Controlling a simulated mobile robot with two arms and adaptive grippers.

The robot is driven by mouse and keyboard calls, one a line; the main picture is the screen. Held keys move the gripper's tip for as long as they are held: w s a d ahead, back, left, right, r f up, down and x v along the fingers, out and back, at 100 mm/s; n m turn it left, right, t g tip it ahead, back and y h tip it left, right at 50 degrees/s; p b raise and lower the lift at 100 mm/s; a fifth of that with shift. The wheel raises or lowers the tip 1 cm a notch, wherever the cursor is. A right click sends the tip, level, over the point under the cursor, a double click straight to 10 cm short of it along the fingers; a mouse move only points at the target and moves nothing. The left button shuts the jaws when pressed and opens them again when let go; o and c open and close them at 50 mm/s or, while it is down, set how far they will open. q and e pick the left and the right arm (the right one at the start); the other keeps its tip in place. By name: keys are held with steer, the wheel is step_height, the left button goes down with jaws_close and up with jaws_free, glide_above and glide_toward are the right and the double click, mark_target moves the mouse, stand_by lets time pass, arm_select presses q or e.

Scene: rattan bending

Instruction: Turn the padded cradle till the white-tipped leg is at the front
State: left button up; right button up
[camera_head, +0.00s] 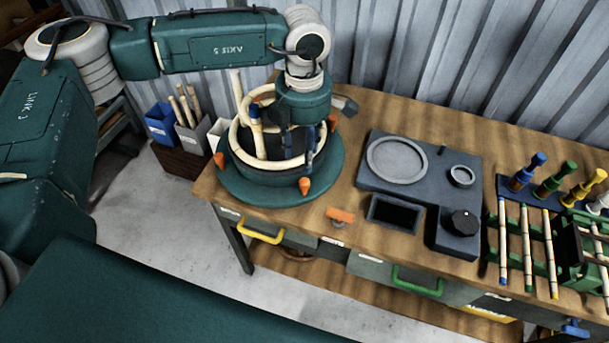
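The padded cradle (245,190) is a round green turntable with orange pads, on the left part of the bench. A pale rattan frame of hoops and legs (240,158) stands in it. One leg with a blue band (256,138) is at the left front. A plain pale leg (237,88) rises at the back left; I cannot tell whether it is the white-tipped one. My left gripper (299,148) points down over the right side of the frame. Its dark fingers are among the hoops, and I cannot tell whether they hold a leg. My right gripper is out of view.
A dark fixture block (410,190) with a round plate and knob is right of the cradle. An orange-handled item (341,215) lies at the front edge. Bins (161,124) stand left.

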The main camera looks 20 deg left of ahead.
mark_target(304, 181)
arm_select(q)
step_height(304, 181, down, 9)
steer(key=shift+r+p, duration=0.2)
steer(key=shift+p, duration=1)
steer(key=shift+d+f, duration=0.1)
steer(key=shift+f, duration=0.4)
jaws_close()
